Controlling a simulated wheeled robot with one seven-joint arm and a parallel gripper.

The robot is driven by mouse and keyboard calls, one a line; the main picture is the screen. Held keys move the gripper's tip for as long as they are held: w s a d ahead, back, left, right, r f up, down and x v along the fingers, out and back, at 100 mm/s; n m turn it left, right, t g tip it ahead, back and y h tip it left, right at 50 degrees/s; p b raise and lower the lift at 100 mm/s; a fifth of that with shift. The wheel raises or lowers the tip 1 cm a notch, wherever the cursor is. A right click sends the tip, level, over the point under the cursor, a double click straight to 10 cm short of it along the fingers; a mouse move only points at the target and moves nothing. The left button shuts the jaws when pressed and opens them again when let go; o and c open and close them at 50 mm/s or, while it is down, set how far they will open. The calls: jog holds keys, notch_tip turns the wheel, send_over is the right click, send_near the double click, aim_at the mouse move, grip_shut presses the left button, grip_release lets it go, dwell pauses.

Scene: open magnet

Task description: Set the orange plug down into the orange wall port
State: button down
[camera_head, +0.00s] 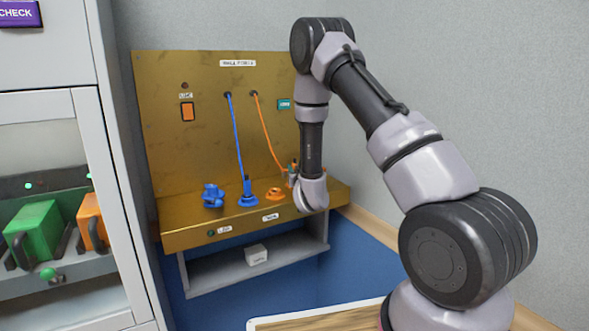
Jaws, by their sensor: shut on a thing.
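The orange plug (288,171) is at the end of an orange cable (266,135) that hangs from the brass panel. My gripper (292,177) is small in view and partly hidden by my wrist. It is shut on the orange plug and holds it above and slightly right of the orange port (275,195). The port is a low orange ring on the brass shelf (180,228), and nothing stands in it. The plug looks roughly upright, but its lower end is hard to make out.
A blue plug (247,185) with a blue cable (236,135) stands in a blue port (248,201) left of the orange port. Another blue fitting (212,195) is farther left. A white box (256,254) sits on the grey shelf below. A white cabinet (112,160) stands at left.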

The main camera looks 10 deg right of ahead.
jog(key=shift+f, duration=0.35)
dwell(0.4)
jog(key=c, duration=0.6)
grip_release()
